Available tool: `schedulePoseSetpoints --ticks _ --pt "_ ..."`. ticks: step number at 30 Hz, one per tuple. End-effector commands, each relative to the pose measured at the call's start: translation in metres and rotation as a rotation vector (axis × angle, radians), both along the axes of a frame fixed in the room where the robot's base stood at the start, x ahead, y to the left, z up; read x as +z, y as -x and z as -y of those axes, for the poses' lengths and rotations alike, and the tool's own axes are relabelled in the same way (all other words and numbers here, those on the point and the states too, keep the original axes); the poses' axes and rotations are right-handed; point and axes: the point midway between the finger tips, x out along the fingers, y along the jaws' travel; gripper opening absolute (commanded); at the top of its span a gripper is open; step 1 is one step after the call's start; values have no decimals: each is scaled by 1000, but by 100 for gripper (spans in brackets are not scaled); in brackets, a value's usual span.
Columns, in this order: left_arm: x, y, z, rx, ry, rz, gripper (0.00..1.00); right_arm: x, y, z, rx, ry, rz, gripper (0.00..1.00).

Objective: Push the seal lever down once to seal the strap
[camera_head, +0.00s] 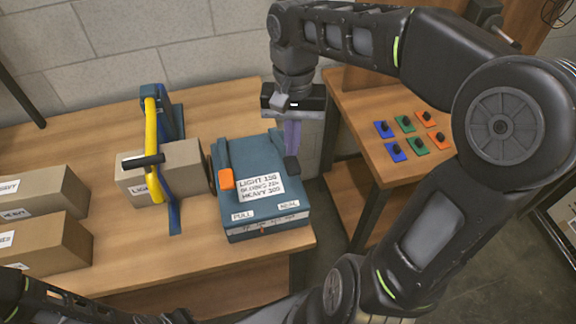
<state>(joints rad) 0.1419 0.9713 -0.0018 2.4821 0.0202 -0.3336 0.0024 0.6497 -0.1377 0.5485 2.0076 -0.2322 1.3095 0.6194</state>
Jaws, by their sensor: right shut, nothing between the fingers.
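The teal sealing machine (262,215) stands near the table's front right, with PULL and SEAL labels on its front edge. A blue strap band (174,217) runs beside the cardboard box (184,168). My left gripper is out of view.
A yellow arm with a black handle (150,161) stands over the box. More cardboard boxes (50,244) lie at the left. A side table (385,178) at the right holds several coloured tiles with black knobs (405,124). The front of the wooden table (150,256) is clear.

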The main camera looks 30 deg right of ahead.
Motion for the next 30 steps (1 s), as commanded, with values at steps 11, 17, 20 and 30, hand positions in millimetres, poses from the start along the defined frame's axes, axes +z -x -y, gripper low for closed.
schedulePoseSetpoints --ticks 11,17,20,30 --pt "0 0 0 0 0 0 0 -24 1 -1 -2 1 -1 0" --pt "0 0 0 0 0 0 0 -24 1 -1 -2 0 0 0" --pt "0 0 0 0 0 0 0 -24 1 -2 -2 0 0 0" --pt "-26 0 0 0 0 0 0 -55 0 -1 -1 1 1 0"
